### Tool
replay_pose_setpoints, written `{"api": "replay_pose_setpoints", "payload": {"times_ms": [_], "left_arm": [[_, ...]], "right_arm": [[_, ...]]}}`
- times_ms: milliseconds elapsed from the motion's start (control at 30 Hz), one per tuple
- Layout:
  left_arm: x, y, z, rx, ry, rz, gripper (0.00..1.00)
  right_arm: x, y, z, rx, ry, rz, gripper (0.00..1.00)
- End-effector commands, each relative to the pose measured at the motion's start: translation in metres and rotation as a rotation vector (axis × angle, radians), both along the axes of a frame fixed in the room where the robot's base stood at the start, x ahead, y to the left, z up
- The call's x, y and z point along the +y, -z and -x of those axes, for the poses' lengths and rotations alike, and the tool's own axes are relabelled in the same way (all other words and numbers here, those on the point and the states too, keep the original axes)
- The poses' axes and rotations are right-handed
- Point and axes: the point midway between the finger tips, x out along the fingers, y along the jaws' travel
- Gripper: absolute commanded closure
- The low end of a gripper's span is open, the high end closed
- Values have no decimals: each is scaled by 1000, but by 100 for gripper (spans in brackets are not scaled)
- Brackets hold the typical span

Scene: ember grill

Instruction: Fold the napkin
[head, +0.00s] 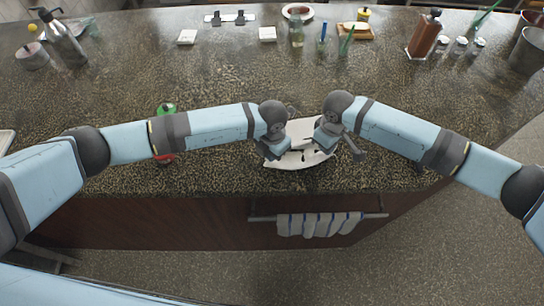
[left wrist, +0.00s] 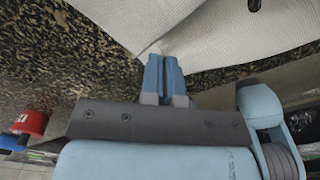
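A white napkin (head: 311,159) lies on the speckled counter near its front edge, between my two grippers. In the left wrist view, the napkin (left wrist: 235,32) fills the top right, and its edge rises to a small peak at my fingertips. My left gripper (head: 283,150) is at the napkin's left side. In the left wrist view, its blue fingers (left wrist: 160,58) are close together on the napkin's edge. My right gripper (head: 326,140) is over the napkin's right side. The head view does not show whether its fingers are apart. The arms and grippers hide much of the napkin.
A green and red item (head: 166,108) stands left of the napkin, partly hidden behind my left arm. Bottles, jars and small dishes line the back of the counter (head: 200,80). Striped towels (head: 318,224) hang on a rail below the front edge. The middle counter is clear.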

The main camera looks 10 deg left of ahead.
Motion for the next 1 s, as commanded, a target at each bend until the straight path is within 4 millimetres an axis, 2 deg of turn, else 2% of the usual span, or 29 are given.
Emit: {"api": "replay_pose_setpoints", "payload": {"times_ms": [100,200,633,867,1000], "left_arm": [[0,-19,-2,-4,0,1,100],[0,-29,-1,-2,0,0,100],[0,-37,-1,-6,4,0,100],[3,-69,2,-49,67,-9,100],[6,-102,5,-93,130,-19,100]], "right_arm": [[0,0,0,0,0,0,100],[0,0,0,0,0,0,100],[0,-4,1,-3,-2,0,100],[0,-36,8,-45,-25,1,100],[1,-70,15,-89,-47,4,100]]}}
